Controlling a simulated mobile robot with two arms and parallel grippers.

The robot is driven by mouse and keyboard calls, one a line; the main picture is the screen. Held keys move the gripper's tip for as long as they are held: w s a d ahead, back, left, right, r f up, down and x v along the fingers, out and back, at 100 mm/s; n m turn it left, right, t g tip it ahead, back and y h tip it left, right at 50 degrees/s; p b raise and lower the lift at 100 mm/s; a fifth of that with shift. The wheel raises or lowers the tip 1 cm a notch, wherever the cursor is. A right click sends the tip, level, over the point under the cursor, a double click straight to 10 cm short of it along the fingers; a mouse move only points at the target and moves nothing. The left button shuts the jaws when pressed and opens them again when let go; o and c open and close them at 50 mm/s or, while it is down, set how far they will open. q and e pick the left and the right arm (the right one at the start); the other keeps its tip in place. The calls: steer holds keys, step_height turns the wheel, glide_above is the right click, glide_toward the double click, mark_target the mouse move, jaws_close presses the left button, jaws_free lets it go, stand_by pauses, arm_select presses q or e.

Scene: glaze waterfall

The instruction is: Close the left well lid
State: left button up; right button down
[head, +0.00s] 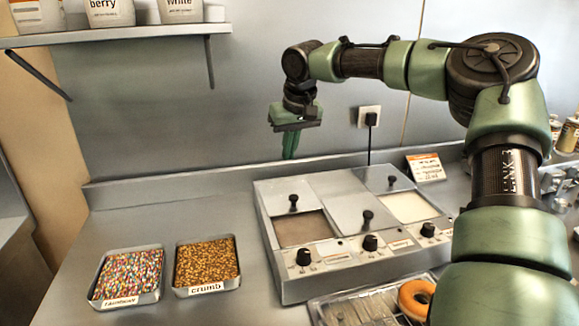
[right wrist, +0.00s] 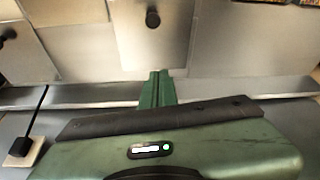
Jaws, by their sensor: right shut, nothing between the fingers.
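The left well lid (head: 278,197) is a grey metal plate with a black knob (head: 293,202). It sits slid to the back of the warmer, so the left well (head: 303,229) shows open in front of it with brown glaze inside. In the right wrist view the same lid (right wrist: 135,40) and its knob (right wrist: 152,18) lie ahead of the fingertips. My right gripper (head: 291,145) points down behind the warmer, near the wall and above the counter's back edge. Its green fingers (right wrist: 156,85) are shut and empty, apart from the lid. My left gripper is not in view.
The middle lid (head: 345,215) lies forward over its well. The right lid (head: 375,180) is slid back, baring white glaze (head: 408,207). Sprinkle (head: 128,275) and crumb (head: 207,264) trays stand left. A wall plug (head: 370,118), a sign (head: 425,167) and a doughnut (head: 417,298) are at right.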

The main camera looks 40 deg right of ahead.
steer(key=f, duration=0.1)
glide_above(286, 195)
steer(key=f, duration=0.7)
steer(key=shift+w+d+f+p, duration=0.15)
steer(key=shift+w+p, duration=0.15)
steer(key=shift+p, duration=0.05)
steer(key=shift+f, duration=0.3)
steer(key=s, duration=0.1)
steer(key=s+a, duration=0.1)
steer(key=shift+s+p, duration=0.3)
steer(key=shift+s+a+f, duration=0.15)
steer(key=shift+s+f, duration=0.15)
steer(key=shift+s, duration=0.15)
